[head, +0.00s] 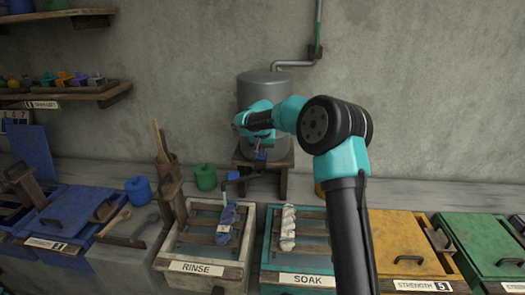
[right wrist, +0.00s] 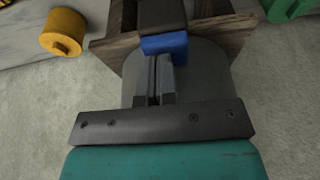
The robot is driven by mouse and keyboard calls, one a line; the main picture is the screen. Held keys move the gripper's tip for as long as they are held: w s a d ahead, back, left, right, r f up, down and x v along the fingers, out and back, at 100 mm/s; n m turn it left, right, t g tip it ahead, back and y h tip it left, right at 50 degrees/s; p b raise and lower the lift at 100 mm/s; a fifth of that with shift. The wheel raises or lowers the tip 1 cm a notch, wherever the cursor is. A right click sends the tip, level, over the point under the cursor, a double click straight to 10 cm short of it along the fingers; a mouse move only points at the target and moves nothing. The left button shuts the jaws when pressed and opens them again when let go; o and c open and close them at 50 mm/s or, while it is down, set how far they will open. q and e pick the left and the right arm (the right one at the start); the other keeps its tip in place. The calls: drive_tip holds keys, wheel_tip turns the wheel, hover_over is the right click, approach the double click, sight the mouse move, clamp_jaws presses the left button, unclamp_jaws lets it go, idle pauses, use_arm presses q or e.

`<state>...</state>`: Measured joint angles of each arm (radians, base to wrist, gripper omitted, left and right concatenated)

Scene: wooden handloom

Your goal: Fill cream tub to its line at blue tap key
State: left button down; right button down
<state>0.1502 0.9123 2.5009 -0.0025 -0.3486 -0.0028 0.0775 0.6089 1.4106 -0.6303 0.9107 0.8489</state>
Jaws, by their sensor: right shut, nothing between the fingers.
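The cream tub (head: 243,247), labelled RINSE, stands below and left of the metal tank (head: 266,90). A blue and white skein lies over its slats; I cannot make out a fill line or the water level. The blue tap key (head: 260,156) is at the tank's foot. It shows as a blue block in the right wrist view (right wrist: 164,43). My right gripper (head: 262,145) is shut and empty, its fingertips right at the key; I cannot tell if they touch it. A thin spout (head: 240,178) runs from the tap towards the cream tub. My left gripper is out of view.
The teal SOAK tub (head: 262,262) with a pale skein stands to the right, then lidded yellow (head: 405,250) and green (head: 485,245) tubs. Green (head: 206,177) and blue (head: 138,190) jars stand on the left ledge. A wooden stand (head: 283,165) carries the tank.

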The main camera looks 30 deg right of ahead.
drive_tip(key=shift+s+f, duration=0.2)
drive_tip(key=shift+f, duration=0.4)
drive_tip(key=shift+r, duration=0.5)
drive_tip(key=w+v, duration=0.1)
drive_tip(key=v, duration=1.3)
drive_tip(key=shift+w+d+r, duration=0.2)
drive_tip(key=shift+d, duration=0.15)
